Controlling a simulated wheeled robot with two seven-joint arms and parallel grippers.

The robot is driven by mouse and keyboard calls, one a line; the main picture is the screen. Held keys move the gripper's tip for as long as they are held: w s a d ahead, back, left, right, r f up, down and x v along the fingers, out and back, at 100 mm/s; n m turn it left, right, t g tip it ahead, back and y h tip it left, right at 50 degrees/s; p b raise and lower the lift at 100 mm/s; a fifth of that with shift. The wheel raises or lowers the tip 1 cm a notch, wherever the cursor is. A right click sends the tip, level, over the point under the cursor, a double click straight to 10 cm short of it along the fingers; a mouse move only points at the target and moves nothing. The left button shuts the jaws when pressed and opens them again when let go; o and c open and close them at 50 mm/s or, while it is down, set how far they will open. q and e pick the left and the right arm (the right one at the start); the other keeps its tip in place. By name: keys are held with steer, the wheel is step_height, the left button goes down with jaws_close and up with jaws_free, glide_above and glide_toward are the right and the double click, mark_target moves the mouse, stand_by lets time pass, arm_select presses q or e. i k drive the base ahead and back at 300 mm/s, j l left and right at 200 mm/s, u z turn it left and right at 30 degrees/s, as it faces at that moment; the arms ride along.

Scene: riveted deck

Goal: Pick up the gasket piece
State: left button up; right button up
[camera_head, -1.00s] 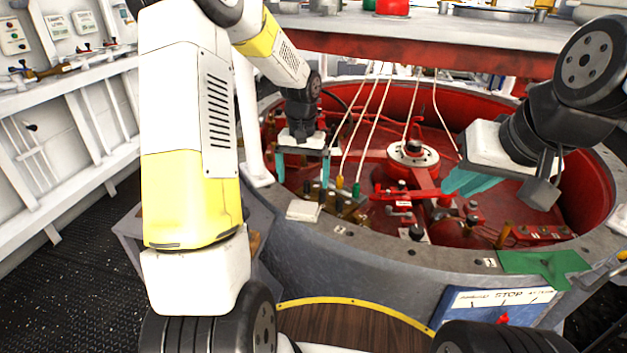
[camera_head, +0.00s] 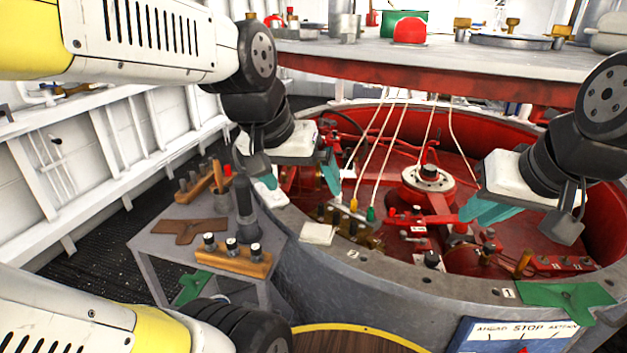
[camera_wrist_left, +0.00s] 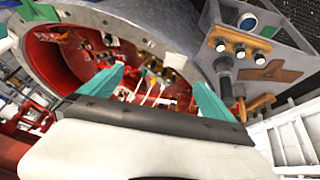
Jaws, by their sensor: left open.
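Several flat cut sheets could be the gasket piece; I cannot tell which one is meant. A brown one (camera_head: 178,229) lies on the grey side stand's top and also shows in the left wrist view (camera_wrist_left: 277,71). A green one (camera_head: 193,288) lies lower in the stand, partly hidden by my arm. Another green one (camera_head: 566,297) lies on the round tub's rim at right. My left gripper (camera_head: 299,178) is open and empty over the tub's left rim, right of the stand; its spread fingers show in the wrist view (camera_wrist_left: 158,92). My right gripper (camera_head: 482,207) is above the tub's right part, its finger gap unclear.
The red-lined tub (camera_head: 375,292) holds cords, valves and levers. A red-edged table (camera_head: 470,90) overhangs its back. A white wall (camera_head: 60,190) bounds the left.

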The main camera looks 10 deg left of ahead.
mark_target(583, 296)
steer(key=z, duration=1.5)
steer(key=l+u, duration=0.9)
steer(key=l, duration=0.2)
steer(key=l+u, duration=0.45)
steer(key=i+l, duration=0.1)
steer(key=i, duration=0.35)
